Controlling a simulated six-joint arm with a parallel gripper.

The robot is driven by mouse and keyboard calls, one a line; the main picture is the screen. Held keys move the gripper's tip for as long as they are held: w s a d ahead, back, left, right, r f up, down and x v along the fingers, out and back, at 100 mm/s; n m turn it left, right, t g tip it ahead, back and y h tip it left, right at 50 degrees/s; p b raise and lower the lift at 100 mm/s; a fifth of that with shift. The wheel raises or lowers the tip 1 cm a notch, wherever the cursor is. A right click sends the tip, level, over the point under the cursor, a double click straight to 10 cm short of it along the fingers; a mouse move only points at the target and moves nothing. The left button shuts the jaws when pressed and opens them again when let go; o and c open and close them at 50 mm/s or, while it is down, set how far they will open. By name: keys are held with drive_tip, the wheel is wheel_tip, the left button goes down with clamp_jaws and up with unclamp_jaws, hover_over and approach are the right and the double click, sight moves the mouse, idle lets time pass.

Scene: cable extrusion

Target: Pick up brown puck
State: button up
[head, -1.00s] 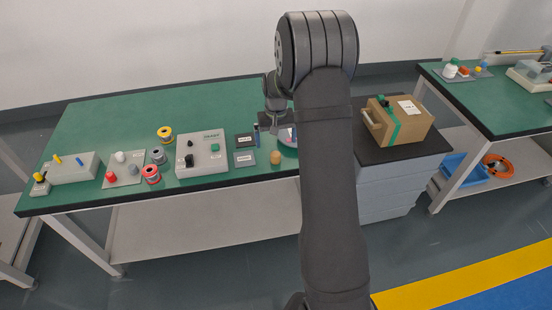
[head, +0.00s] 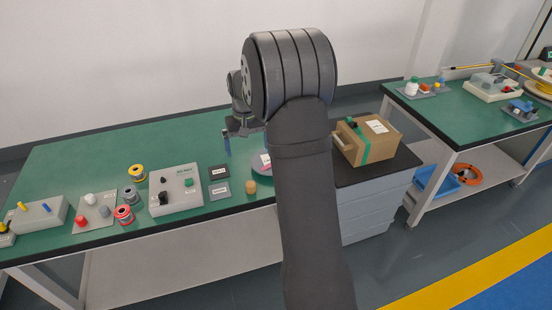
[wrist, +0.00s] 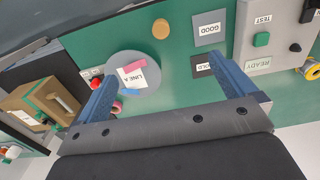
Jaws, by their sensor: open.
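The brown puck (head: 250,187) stands on the green table near its front edge, beside two small labelled plates. In the wrist view the puck (wrist: 160,28) is near the top edge, ahead of the space between the fingers. My gripper (head: 245,145) is above the table, behind the puck in the head view, partly hidden by my arm. Its blue fingers (wrist: 162,72) are spread apart with nothing between them. The puck is clear of both fingers.
A round grey disc (wrist: 134,72) with pink and blue pieces lies beside the puck. The GOOD plate (wrist: 209,28) is on its other side. A control box (head: 176,190) and spools (head: 124,214) stand to the left. A cardboard box (head: 368,142) stands right.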

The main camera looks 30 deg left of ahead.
drive_tip(key=shift+c, duration=0.4)
drive_tip(key=c, duration=0.8)
drive_tip(key=n, duration=0.9)
hover_over(250, 184)
drive_tip(key=f, duration=1.3)
drive_tip(key=shift+w+d, duration=0.1)
drive_tip(key=shift+d, duration=0.2)
drive_tip(key=shift+a+f, duration=0.15)
drive_tip(key=shift+f, duration=1.2)
drive_tip(key=shift+a+f, duration=0.1)
drive_tip(key=shift+f, duration=1.25)
